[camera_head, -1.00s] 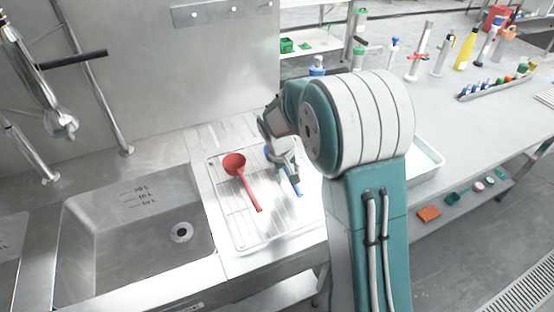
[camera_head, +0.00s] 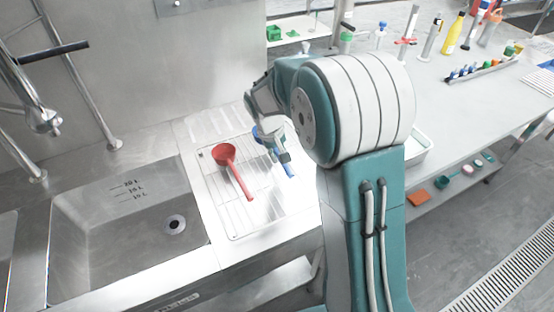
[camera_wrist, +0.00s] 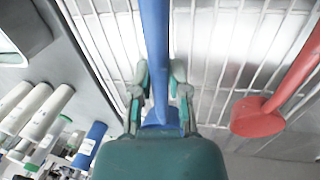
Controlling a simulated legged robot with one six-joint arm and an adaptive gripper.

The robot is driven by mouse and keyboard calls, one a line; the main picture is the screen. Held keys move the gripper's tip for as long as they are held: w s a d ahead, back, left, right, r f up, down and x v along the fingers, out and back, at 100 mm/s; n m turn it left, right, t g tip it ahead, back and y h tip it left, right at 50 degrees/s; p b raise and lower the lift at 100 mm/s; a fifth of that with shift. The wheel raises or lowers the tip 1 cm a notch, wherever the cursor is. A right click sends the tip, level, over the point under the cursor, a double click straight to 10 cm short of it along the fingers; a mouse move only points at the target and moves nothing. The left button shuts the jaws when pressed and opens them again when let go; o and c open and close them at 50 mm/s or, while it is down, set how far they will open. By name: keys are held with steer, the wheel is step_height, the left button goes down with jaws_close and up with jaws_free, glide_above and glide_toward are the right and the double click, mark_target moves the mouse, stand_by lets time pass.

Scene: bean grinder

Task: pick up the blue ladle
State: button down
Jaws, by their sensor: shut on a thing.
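The blue ladle is at my gripper above the right part of the wire drying rack (camera_head: 241,218). In the head view its handle end (camera_head: 290,171) sticks out below the fingers. My gripper (camera_head: 283,158) partly hides the rest. In the wrist view the blue handle (camera_wrist: 155,40) runs between the two fingers, and my gripper (camera_wrist: 158,78) is shut on it. The ladle's bowl is mostly hidden behind the gripper body. I cannot tell clearly whether the ladle is clear of the rack.
A red ladle (camera_head: 238,176) lies on the rack just left of my gripper; it also shows in the wrist view (camera_wrist: 262,115). A sink (camera_head: 130,230) is further left. A counter with bottles and a tube rack (camera_head: 485,66) is at right.

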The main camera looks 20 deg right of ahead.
steer(key=s+a+r, duration=0.9)
steer(key=a+r, duration=0.1)
steer(key=shift+a, duration=0.4)
